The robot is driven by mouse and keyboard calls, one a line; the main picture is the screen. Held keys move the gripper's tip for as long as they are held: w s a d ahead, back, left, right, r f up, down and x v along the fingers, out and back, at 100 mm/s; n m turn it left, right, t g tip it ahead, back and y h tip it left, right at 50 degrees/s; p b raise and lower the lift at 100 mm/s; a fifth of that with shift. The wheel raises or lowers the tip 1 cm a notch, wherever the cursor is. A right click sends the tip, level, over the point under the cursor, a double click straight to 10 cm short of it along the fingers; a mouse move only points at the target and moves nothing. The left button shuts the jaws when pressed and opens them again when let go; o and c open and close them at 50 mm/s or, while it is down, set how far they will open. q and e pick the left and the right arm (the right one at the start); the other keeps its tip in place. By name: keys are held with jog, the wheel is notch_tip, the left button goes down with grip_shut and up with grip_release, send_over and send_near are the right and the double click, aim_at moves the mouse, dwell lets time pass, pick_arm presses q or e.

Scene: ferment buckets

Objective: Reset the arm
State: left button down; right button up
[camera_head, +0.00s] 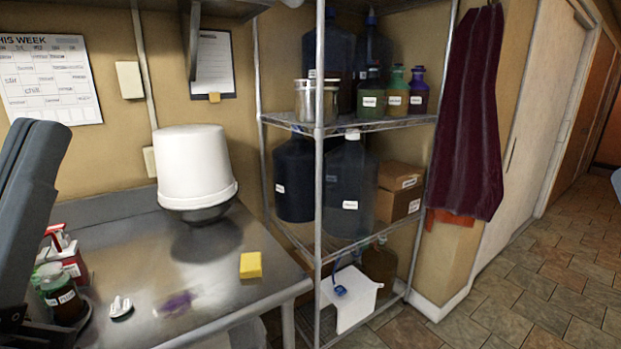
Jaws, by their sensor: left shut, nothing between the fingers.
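My left arm comes in along the left edge. My left gripper (22,324) shows dark and partly cut off at the lower left, shut with nothing held, close to the small jars on the counter. My right gripper is not in view.
A yellow sponge (250,265), a small white brush-like item (121,306) and a purple stain (178,302) are on the counter. Labelled jars (62,299) crowd its left side. A wire shelf (319,180) with bottles stands right of the counter. The tiled floor (540,290) is open at right.

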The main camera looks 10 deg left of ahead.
pick_arm(q)
notch_tip(320, 180, up, 22)
jog(key=w+n+g+h+p, duration=0.1)
jog(key=w+n+p, duration=0.1)
jog(key=p, duration=2.1)
jog(key=shift+d+n+h+p, duration=0.3)
jog(key=shift+d+p, duration=0.05)
jog(key=shift+p, duration=0.05)
